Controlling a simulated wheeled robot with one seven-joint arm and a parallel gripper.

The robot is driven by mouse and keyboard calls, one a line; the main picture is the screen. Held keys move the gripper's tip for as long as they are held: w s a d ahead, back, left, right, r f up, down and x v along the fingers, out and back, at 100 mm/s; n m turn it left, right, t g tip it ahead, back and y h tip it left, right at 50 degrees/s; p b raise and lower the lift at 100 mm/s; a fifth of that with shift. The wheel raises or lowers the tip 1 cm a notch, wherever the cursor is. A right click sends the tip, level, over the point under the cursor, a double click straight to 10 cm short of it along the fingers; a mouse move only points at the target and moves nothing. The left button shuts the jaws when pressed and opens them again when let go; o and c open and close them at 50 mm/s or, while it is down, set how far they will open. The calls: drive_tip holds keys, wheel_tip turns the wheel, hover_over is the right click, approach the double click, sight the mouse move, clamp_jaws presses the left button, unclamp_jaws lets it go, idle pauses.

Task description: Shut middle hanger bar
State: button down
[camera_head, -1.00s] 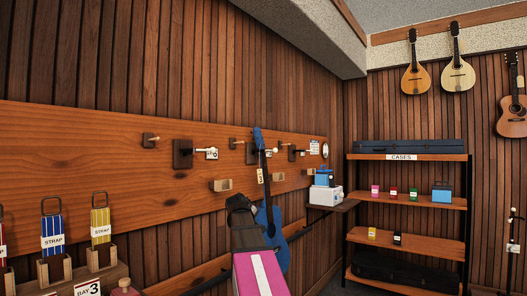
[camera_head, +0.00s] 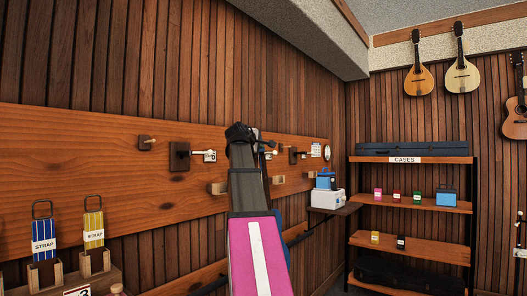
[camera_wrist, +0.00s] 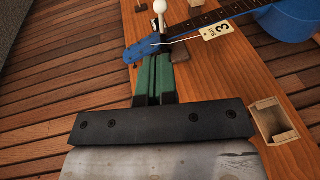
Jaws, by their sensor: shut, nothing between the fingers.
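My gripper (camera_head: 242,133) is raised in front of the wall board. In the wrist view its green fingers (camera_wrist: 154,60) are shut and empty. The fingertips are at the blue headstock (camera_wrist: 140,50) of a ukulele; I cannot tell whether they touch it. A white ball-ended rod (camera_wrist: 160,10), apparently the middle hanger's bar, shows just beyond the fingertips. A tag marked 3 (camera_wrist: 217,30) hangs at the ukulele's neck. In the head view my arm hides most of the middle hanger and the blue ukulele, so whether the bar is open or shut cannot be told.
The left hanger (camera_head: 180,156) and right hanger (camera_head: 293,155) flank my gripper on the wooden board (camera_head: 75,165). A side shelf (camera_head: 335,209) holds a blue and white box. Strap holders (camera_head: 44,272) stand at lower left.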

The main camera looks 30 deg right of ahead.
sight(274, 153)
drive_tip(key=x, duration=1.3)
drive_tip(key=shift+w+d, duration=0.15)
drive_tip(key=shift+w, duration=0.05)
drive_tip(key=shift+d, duration=0.1)
